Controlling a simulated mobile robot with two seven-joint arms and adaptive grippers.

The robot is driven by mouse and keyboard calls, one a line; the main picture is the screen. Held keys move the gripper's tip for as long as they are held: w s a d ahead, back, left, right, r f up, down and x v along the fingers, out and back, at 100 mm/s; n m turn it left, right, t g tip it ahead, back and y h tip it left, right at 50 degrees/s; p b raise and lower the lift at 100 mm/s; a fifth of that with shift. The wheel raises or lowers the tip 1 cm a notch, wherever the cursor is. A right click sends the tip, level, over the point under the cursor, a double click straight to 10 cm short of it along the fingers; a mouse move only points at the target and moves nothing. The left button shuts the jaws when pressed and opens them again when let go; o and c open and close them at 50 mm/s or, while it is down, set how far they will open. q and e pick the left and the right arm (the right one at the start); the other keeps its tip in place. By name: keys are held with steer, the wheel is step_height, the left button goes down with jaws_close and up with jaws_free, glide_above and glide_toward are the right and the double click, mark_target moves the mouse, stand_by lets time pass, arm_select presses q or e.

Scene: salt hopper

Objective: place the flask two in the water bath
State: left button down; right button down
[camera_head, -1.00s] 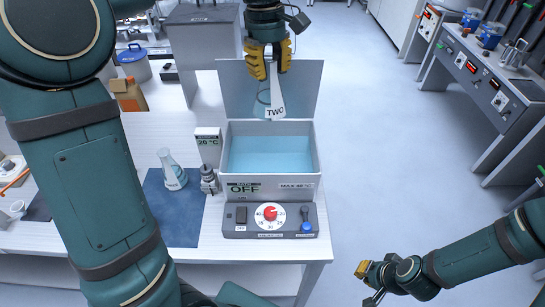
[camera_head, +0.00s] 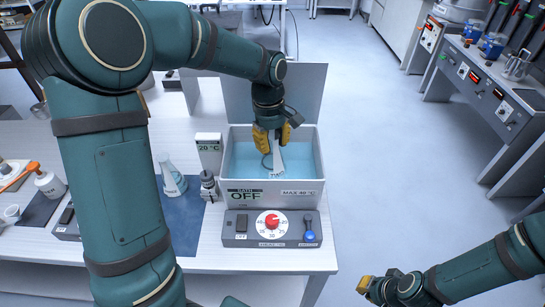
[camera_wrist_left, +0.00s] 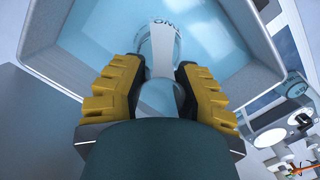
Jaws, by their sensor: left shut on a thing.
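My left gripper (camera_head: 277,136) is shut on the flask two (camera_head: 277,160), holding it by the neck over or inside the open water bath (camera_head: 229,187). The flask looks upright; part of its label shows. In the left wrist view the flask (camera_wrist_left: 162,55) stands between the yellow fingers (camera_wrist_left: 160,92), with blue water around it. I cannot tell whether its base touches the bath floor. The bath front reads OFF. My right gripper (camera_head: 366,285) is at the lower right, away from the table; its opening is not clear.
A second flask (camera_head: 172,178) stands on the blue mat (camera_head: 185,222) left of the bath. A metal-capped fitting (camera_head: 208,186) and a 20 °C display (camera_head: 209,150) stand beside the bath. The control panel (camera_head: 240,240) is in front. The raised lid (camera_head: 307,95) is behind.

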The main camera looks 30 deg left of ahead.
mark_target(273, 157)
arm_select(q)
step_height(273, 157, down, 5)
steer(key=shift+f+b, duration=0.1)
steer(key=shift+b, duration=0.2)
steer(key=shift+f, duration=0.15)
steer(key=c, duration=0.7)
jaws_free()
steer(key=shift+c, duration=0.2)
steer(key=r, duration=0.5)
steer(key=r+p, duration=0.1)
steer(key=r, duration=0.1)
steer(key=shift+w+a+r, duration=0.2)
steer(key=shift+a+r, duration=0.2)
